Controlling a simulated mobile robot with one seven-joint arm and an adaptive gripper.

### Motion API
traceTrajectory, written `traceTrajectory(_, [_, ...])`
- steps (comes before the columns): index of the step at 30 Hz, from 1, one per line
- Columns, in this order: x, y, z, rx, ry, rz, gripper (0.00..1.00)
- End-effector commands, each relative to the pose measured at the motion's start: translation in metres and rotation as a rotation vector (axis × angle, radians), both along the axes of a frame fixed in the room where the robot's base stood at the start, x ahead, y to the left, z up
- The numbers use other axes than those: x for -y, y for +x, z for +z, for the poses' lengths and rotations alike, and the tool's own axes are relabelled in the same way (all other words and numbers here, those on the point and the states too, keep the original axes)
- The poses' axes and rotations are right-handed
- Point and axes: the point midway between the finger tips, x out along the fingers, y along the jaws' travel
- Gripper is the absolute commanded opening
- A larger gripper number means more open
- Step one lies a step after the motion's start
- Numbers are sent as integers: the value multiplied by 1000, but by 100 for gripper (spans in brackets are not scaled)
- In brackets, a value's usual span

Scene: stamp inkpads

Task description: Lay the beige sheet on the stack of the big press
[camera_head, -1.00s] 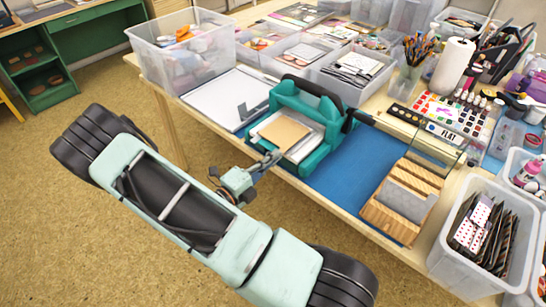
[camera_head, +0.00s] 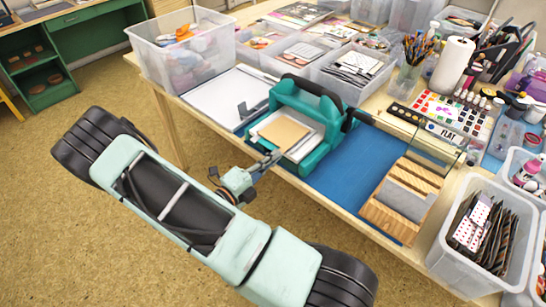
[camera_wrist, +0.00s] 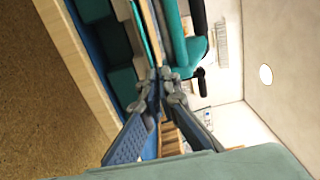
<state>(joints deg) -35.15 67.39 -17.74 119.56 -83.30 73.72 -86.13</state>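The big press (camera_head: 316,112) is teal with a black-tipped handle and stands on a blue mat on the table. A white stack (camera_head: 303,151) lies in its open front. The beige sheet (camera_head: 284,131) overlaps the stack in the head view; whether it touches the stack or is just above cannot be told. My gripper (camera_head: 271,159) reaches in from the front left at the sheet's near edge. In the wrist view its fingertips (camera_wrist: 162,80) are close together on the end of the sheet, seen edge-on as a thin strip (camera_wrist: 150,32).
A wooden block with a grey slab (camera_head: 404,200) sits on the blue mat (camera_head: 352,170) at right. A white board (camera_head: 222,96) lies left of the press. Clear bins (camera_head: 185,55) line the back left, and a bin of cards (camera_head: 488,233) stands front right.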

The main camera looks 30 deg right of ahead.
Motion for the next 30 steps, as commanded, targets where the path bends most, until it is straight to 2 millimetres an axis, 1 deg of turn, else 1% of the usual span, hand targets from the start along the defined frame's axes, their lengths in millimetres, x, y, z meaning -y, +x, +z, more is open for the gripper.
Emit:
traceTrajectory(15, [0, 0, -4, 0, 0, 0, 0])
traceTrajectory(21, [0, 0, -4, 0, 0, 0, 22])
traceTrajectory(22, [0, 0, -4, 0, 0, 0, 25])
traceTrajectory(30, [-1, 0, -4, 0, 0, 0, 25])
